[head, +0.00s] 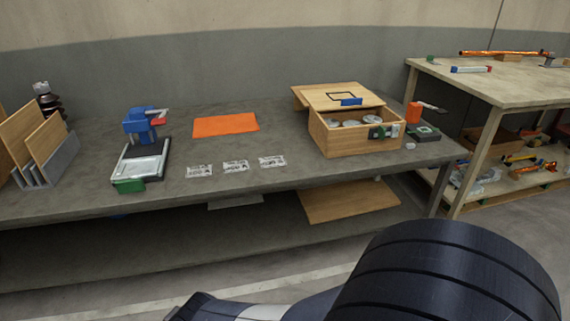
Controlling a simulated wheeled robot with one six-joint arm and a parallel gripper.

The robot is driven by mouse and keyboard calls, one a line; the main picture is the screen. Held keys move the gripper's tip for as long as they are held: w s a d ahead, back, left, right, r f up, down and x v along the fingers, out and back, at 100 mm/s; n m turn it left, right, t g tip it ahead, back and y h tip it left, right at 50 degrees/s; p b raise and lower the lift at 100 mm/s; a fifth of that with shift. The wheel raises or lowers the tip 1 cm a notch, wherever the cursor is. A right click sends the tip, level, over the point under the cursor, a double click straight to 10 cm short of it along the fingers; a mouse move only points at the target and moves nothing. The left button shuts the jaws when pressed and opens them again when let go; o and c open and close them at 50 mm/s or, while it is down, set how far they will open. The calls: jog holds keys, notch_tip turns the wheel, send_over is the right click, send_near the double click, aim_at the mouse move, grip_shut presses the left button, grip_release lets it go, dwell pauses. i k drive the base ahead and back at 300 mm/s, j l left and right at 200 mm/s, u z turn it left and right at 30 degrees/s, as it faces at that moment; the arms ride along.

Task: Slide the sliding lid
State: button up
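A wooden box (355,142) stands on the right part of the grey workbench. Its wooden sliding lid (322,94) lies on top towards the back and overhangs the back left side. The lid has a dark square outline and a blue handle (351,101) near its front edge. The front part of the box is open, and pale round pieces (349,122) show inside. My dark arm fills the lower right of the head view, well in front of the bench and apart from the box. My gripper is not visible.
On the grey workbench (220,180) are an orange mat (225,125), several printed packets (236,166), a blue device (141,126) and a rack of wooden boards (40,148). A hammer-like orange tool (413,112) stands right of the box. Another table (500,85) is at right.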

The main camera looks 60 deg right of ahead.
aim_at(342, 94)
jog(key=z, duration=2.25)
